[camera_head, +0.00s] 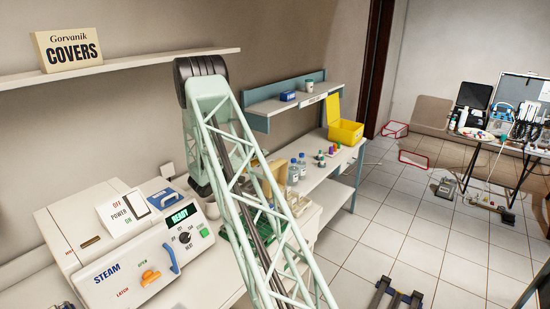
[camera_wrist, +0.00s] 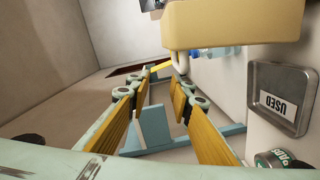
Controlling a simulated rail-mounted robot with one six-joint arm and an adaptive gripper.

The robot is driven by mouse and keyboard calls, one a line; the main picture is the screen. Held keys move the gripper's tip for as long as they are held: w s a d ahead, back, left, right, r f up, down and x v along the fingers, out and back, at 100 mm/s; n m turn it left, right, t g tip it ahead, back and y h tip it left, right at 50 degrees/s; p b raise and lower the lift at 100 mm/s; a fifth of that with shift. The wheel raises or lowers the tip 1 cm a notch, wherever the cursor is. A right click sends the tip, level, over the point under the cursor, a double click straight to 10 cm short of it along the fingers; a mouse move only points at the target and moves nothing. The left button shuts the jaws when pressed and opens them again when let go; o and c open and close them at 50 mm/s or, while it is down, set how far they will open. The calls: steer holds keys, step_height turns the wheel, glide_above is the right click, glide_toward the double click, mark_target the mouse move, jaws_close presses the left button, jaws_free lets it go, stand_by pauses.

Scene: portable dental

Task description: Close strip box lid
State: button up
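A tan box-like thing (camera_head: 277,168) stands on the bench behind my lattice arm, partly hidden by it. It may be the strip box, but no label shows. In the wrist view a large tan block (camera_wrist: 230,32) fills the upper right, with a pale loop (camera_wrist: 181,62) at its lower left edge. I cannot tell its lid from its body. My gripper (camera_wrist: 160,88) is open, with yellow pads apart and nothing visible between them. Its tips are close to the loop in the picture; contact cannot be told. My gripper is not clear in the head view.
A metal tray marked USED (camera_wrist: 283,98) lies right of my gripper in the wrist view. The steam unit (camera_head: 125,245) stands left. Bottles (camera_head: 298,167) and a yellow bin with raised lid (camera_head: 346,132) stand farther along the bench. A blue-edged shelf (camera_head: 290,100) overhangs it.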

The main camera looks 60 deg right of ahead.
steer(key=shift+n+h, duration=0.3)
steer(key=shift+h, duration=0.1)
steer(key=shift+s+d+f+p, duration=0.2)
steer(key=shift+s+f, duration=0.1)
steer(key=shift+f, duration=0.3)
steer(key=shift+s+d+f+p, duration=0.15)
steer(key=shift+s+d+f, duration=0.15)
steer(key=shift+f, duration=0.3)
steer(key=shift+s+d+f+p, duration=0.15)
steer(key=shift+s+f, duration=0.2)
steer(key=shift+f, duration=0.25)
steer(key=d, duration=0.7)
steer(key=shift+s+d+p, duration=0.25)
steer(key=shift+p, duration=0.2)
jaws_close()
